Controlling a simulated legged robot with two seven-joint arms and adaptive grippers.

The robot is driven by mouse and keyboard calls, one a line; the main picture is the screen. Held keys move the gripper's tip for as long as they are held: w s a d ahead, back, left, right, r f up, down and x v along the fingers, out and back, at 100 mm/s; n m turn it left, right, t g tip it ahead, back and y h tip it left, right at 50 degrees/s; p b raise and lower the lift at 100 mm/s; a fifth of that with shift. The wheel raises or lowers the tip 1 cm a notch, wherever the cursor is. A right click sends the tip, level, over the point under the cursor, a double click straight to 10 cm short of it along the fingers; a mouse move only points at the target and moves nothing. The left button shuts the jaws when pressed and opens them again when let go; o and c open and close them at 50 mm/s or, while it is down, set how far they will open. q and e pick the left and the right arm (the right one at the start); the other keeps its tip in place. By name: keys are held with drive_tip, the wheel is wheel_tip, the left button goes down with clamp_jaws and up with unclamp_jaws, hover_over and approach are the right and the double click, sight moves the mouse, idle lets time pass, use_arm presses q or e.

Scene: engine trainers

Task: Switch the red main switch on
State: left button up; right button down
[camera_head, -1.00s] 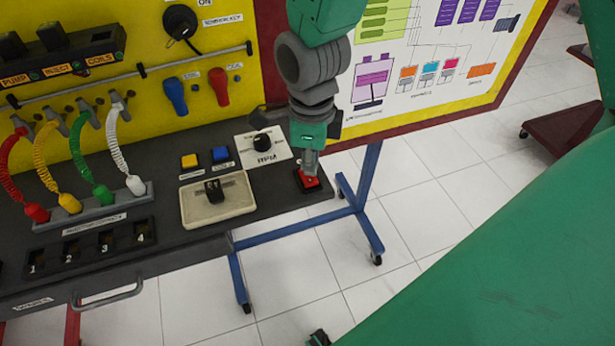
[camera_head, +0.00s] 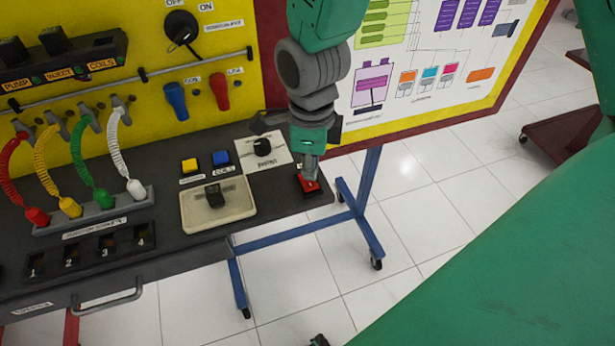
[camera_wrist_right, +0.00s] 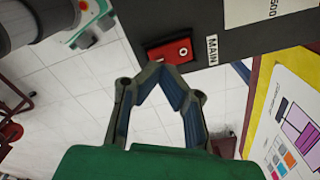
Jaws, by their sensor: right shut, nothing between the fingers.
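The red main switch (camera_head: 309,184) sits at the right end of the dark bench top. In the right wrist view the red switch (camera_wrist_right: 170,50) shows a white mark, beside a "MAIN" label (camera_wrist_right: 212,48). My right gripper (camera_head: 311,172) points down at it from above, with its fingertips at the switch. In the wrist view the right gripper's fingertips (camera_wrist_right: 162,68) meet just at the switch's near edge, shut with nothing between them. I cannot tell whether they touch it. My left gripper is not in view.
Left of the switch are the RPM knob (camera_head: 262,147), a blue button (camera_head: 220,158), a yellow button (camera_head: 189,165) and a beige box (camera_head: 217,204) with a black lever. The bench's right edge is close to the switch. A blue stand (camera_head: 365,215) and tiled floor lie beyond.

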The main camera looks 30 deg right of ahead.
sight(311, 185)
drive_tip(key=shift+f+b, duration=0.65)
drive_tip(key=shift+f, duration=0.8)
idle(0.9)
drive_tip(key=shift+r, duration=0.1)
wheel_tip(311, 185, up, 7)
drive_tip(key=p, duration=0.8)
idle(0.5)
